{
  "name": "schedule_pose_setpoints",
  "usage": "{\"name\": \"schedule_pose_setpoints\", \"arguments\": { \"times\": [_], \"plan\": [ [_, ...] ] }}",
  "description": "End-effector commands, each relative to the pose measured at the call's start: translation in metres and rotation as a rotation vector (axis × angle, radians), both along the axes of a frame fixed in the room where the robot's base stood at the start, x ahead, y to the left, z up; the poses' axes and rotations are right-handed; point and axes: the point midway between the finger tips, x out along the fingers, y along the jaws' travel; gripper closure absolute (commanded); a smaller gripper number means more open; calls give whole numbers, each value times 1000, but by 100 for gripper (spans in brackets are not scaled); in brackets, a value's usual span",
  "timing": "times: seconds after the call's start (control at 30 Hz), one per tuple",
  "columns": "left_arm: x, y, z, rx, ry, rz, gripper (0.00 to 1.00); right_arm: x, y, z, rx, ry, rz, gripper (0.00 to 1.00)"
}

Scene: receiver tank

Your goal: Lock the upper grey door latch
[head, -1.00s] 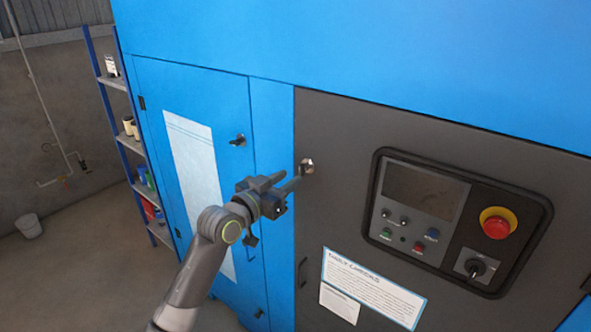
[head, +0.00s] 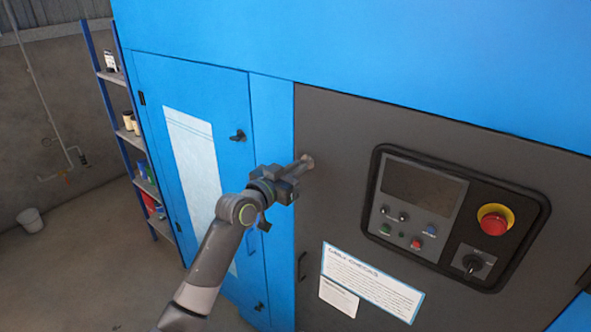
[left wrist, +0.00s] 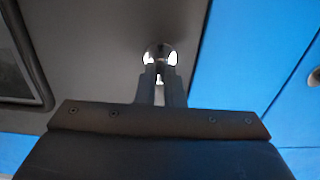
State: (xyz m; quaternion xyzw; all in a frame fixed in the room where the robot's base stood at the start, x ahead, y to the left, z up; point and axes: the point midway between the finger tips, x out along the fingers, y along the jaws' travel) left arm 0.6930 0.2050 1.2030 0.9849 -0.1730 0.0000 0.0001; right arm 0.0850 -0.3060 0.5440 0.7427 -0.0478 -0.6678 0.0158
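The upper grey door latch (head: 309,160) sits near the upper left edge of the dark grey door (head: 345,125). In the head view the fingers of my left gripper (head: 301,166) reach it and cover most of it. In the left wrist view the latch (left wrist: 160,50) shows as a round base with bright patches on both sides. My left gripper's fingertips (left wrist: 160,73) are close together there, one on each side of the latch's narrow handle, and look shut on it. How far the handle is turned is hidden. My right gripper is in neither view.
A control panel with a red emergency button (head: 494,222) is right of the latch. The blue door (head: 155,120) to the left carries a black latch (head: 238,136). A dark handle (head: 301,266) is lower on the grey door. A shelf rack (head: 125,135) stands far left.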

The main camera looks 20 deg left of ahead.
Motion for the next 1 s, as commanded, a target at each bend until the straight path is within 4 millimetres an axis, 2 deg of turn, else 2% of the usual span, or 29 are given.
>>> {"name": "schedule_pose_setpoints", "arguments": {
  "times": [0.27,0.47,1.0],
  "plan": [
    [0,0,-1,11,-4,0,100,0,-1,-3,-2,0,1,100],
    [0,0,-3,75,-28,-1,100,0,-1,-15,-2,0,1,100],
    [-1,-2,-5,507,-187,0,100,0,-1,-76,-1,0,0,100]
  ]
}}
